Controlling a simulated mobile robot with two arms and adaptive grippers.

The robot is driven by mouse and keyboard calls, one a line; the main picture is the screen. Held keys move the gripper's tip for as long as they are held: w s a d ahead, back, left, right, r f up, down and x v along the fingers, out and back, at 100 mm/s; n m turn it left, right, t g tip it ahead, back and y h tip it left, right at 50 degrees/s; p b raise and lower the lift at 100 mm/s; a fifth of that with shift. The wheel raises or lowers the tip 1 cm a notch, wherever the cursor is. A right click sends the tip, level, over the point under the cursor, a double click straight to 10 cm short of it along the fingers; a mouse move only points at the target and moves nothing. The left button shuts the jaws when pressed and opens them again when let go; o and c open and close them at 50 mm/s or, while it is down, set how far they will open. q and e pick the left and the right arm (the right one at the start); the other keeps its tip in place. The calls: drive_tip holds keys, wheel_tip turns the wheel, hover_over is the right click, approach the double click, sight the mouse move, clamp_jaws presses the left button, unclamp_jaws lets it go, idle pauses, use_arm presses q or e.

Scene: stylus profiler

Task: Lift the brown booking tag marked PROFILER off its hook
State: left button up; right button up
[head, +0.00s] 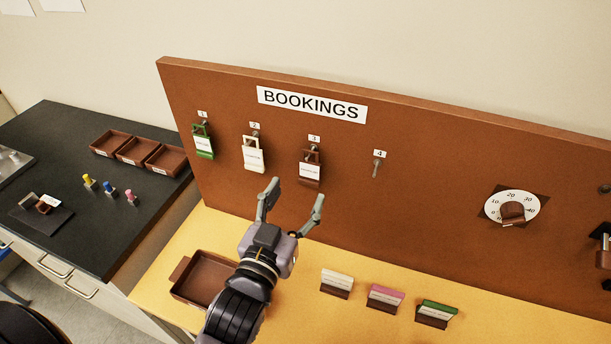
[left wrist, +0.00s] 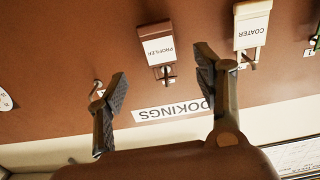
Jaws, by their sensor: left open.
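The brown booking tag (head: 310,170) hangs on hook 3 of the brown BOOKINGS board, its white label facing out. In the left wrist view the picture is upside down and the brown tag (left wrist: 157,47) reads PROFILER. My left gripper (head: 297,193) is open and empty in front of the board, just below the tag in the head view. In the left wrist view the tag shows between and beyond the fingertips (left wrist: 162,72), apart from both. My right gripper is in neither view.
A cream COATER tag (head: 254,158) hangs on hook 2 and a green tag (head: 203,144) on hook 1. Hook 4 (head: 376,168) is empty. A brown tray (head: 178,287) and several card stands (head: 385,296) are on the yellow bench below. A dial (head: 512,209) is at right.

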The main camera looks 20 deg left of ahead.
sight(309, 167)
use_arm(q)
drive_tip(key=w+p, duration=0.1)
drive_tip(key=w, duration=0.5)
drive_tip(key=shift+c, duration=0.6)
drive_tip(key=shift+d, duration=0.1)
clamp_jaws()
idle(0.5)
drive_tip(key=shift+p, duration=0.3)
drive_tip(key=shift+r+p, duration=0.5)
drive_tip(key=shift+p, duration=0.05)
